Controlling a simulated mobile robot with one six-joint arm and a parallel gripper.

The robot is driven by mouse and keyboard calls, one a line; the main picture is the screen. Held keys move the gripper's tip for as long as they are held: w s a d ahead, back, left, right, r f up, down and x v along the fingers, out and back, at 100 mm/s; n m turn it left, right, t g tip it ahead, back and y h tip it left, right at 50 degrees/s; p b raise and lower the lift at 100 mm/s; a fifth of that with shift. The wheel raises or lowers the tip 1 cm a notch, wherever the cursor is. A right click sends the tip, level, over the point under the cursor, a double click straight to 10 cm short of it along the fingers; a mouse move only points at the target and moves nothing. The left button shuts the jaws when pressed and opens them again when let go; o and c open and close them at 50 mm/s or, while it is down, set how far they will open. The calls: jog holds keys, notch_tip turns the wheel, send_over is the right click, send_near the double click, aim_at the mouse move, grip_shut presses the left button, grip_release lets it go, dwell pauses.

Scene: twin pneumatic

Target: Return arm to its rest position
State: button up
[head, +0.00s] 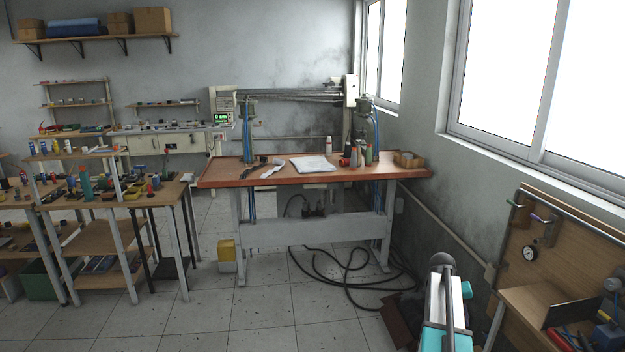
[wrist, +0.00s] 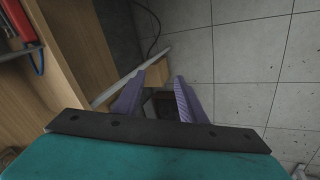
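My gripper (wrist: 158,90) shows in the wrist view as two purple fingers standing apart in front of a dark bar and a teal body. Nothing is between the fingertips; a dark thing lies on the floor beyond the gap. In the head view, my grey, white and teal arm (head: 447,305) is folded at the lower right, in front of the floor. The fingers are not clear in that view.
A wooden board and bench (head: 555,310) stand close at the right; wooden panels (wrist: 75,45) fill the wrist view's left. A red-topped workbench (head: 260,178) stands ahead with bottles and tools. Black hose (head: 345,270) lies on the tiles. Cluttered shelves (head: 110,243) are left. Floor centre-left is clear.

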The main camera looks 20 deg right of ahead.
jog(key=w+a+f+n+y, duration=0.1)
jog(key=a+f+n, duration=0.1)
jog(key=a+f, duration=0.75)
jog(key=a+f+n+g+y, duration=0.1)
jog(key=a+f, duration=0.5)
jog(key=a, duration=0.7)
jog(key=w+a+f+n, duration=0.1)
jog(key=a+f+n, duration=0.1)
jog(key=a+f, duration=0.7)
jog(key=s+a+f+n+g+y, duration=0.1)
jog(key=s+a+f, duration=0.3)
jog(key=s+a, duration=0.8)
jog(key=s+a+f+n+g+y, duration=0.1)
jog(key=s+a+f, duration=0.3)
jog(key=s+a, duration=0.9)
jog(key=shift+s+a+f+g, duration=0.2)
jog(key=shift+a+g, duration=0.25)
jog(key=shift+g, duration=0.45)
